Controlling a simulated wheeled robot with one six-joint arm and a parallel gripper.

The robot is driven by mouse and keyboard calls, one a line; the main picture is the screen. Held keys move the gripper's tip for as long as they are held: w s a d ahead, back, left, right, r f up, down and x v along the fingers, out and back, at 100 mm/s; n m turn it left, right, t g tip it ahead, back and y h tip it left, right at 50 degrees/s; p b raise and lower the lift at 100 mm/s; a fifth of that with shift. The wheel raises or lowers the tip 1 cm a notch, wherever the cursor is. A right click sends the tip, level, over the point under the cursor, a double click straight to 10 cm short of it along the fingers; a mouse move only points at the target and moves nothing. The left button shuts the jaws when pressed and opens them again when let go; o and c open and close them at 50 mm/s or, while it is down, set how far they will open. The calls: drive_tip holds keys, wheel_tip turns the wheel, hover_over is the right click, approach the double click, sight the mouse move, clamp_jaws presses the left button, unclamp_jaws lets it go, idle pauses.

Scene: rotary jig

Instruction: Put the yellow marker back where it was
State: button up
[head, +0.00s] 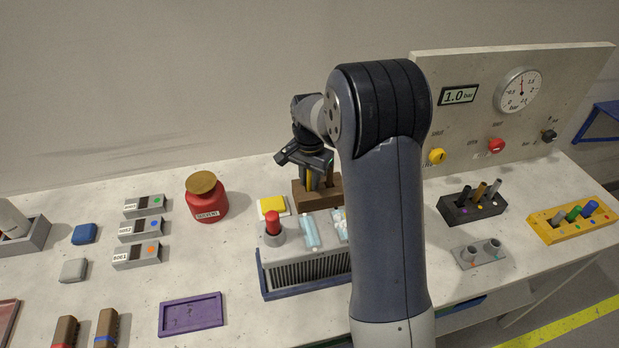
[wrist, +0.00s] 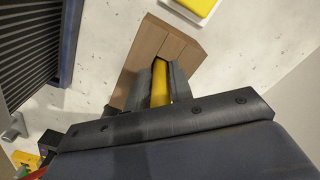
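The yellow marker (wrist: 161,84) is between the two fingers of my gripper (wrist: 167,72) in the wrist view, with both fingers against its sides. In the head view my gripper (head: 308,160) points down over a brown wooden block (head: 302,197), and a bit of yellow shows just below the fingers. The block also shows in the wrist view (wrist: 150,45), right beyond the fingertips. I cannot tell whether the marker's lower end is inside the block or just above it.
A ribbed grey unit (head: 300,272) with a red-topped knob (head: 273,222) stands in front of the block. A yellow square pad (head: 272,207) and a red jar (head: 207,198) are to the left. Dark (head: 462,212) and yellow (head: 572,228) holders with pens are on the right.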

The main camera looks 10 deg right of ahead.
drive_tip(key=o, duration=0.3)
drive_tip(key=shift+r, duration=0.1)
wheel_tip(320, 180, up, 12)
drive_tip(key=shift+r, duration=0.1)
idle(0.4)
drive_tip(key=shift+o, duration=0.4)
idle(1.8)
